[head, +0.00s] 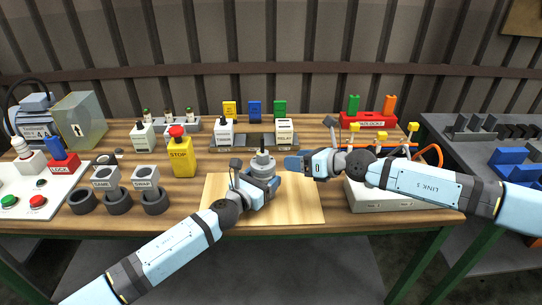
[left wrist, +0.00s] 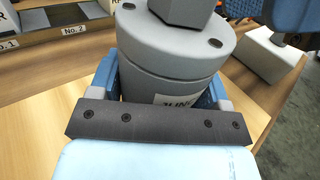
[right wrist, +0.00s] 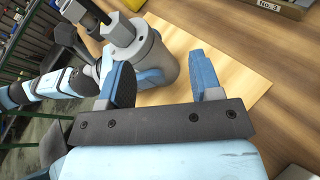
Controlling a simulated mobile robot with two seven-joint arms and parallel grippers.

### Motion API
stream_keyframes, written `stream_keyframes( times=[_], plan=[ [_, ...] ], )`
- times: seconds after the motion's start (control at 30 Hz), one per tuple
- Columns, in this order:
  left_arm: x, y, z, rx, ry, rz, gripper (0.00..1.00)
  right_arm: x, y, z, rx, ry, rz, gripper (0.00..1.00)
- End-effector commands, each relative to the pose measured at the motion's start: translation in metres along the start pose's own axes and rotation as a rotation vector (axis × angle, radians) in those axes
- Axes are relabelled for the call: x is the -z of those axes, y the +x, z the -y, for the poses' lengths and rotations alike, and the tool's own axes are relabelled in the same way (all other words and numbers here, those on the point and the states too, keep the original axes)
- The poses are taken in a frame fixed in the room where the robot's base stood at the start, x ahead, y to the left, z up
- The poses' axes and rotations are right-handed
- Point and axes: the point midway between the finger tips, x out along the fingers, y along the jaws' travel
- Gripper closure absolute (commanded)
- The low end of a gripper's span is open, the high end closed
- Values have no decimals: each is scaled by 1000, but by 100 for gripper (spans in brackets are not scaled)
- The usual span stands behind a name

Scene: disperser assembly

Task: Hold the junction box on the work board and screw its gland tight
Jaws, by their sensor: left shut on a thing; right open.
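The junction box (head: 263,168) is a grey round housing standing upright on the pale wooden work board (head: 300,207). Its gland (head: 262,153) stands up from the top of the lid. In the left wrist view the box (left wrist: 165,62) fills the space between the jaws, with the hex part of the gland (left wrist: 184,10) cut off at the top edge. My left gripper (head: 260,184) is shut around the box body. My right gripper (head: 291,163) is open and empty, just right of the box. The right wrist view shows the box (right wrist: 156,62) and gland (right wrist: 118,28) beyond its spread fingers.
A dark rail with a relay (head: 285,132) lies behind. The board's front right is clear.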

Motion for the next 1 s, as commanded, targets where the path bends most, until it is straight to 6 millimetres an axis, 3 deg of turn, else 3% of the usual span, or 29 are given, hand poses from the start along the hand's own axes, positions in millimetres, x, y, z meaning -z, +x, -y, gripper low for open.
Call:
stream_keyframes(
  times=[0.1,0.27,0.43,0.6,0.8,1.0],
  plan=[
    [0,0,0,-1,0,0,69,-3,22,21,0,291,-186,41],
    [0,0,0,-1,0,0,69,8,42,35,-2,841,-433,41],
    [0,0,0,-1,0,0,69,9,54,31,-19,1461,-704,41],
    [0,0,0,-1,0,0,69,-7,53,20,-68,1957,-1001,41],
    [0,0,0,-1,0,0,69,-27,44,12,-125,2258,-1287,41],
    [0,0,0,-1,0,0,69,-34,41,6,-147,2337,-1398,41]
  ],
)
